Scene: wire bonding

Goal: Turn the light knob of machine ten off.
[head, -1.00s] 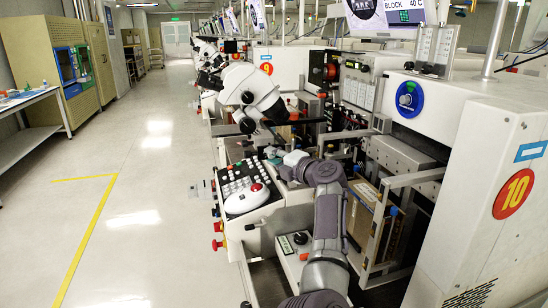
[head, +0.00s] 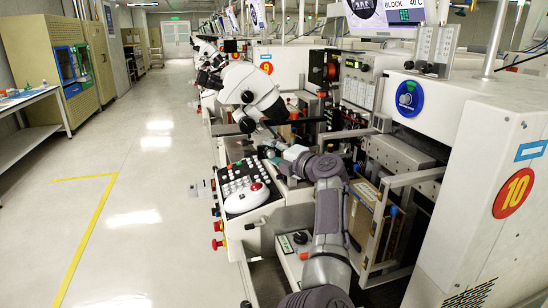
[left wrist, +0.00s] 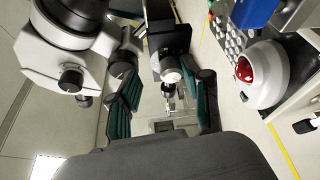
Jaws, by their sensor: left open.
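Machine ten is the white machine at the right, marked by a red round 10 label (head: 514,193). A blue round plate with a grey knob (head: 408,99) is on its upper front. A small box with a black knob (head: 300,238) and a green label sits lower, beside my arm. I cannot tell which knob is the light knob. My left gripper (head: 270,151) is by the keypad, below the white microscope (head: 252,92). In the left wrist view its teal-padded fingers (left wrist: 164,98) are apart, with nothing held. A white and metal part (left wrist: 170,78) shows between and beyond them.
The keypad (head: 238,178) and a white trackball with a red ball (head: 247,198) lie left of my gripper. The microscope also shows close by in the left wrist view (left wrist: 65,45). Red buttons (head: 218,244) stick out below. The aisle floor (head: 140,200) is clear.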

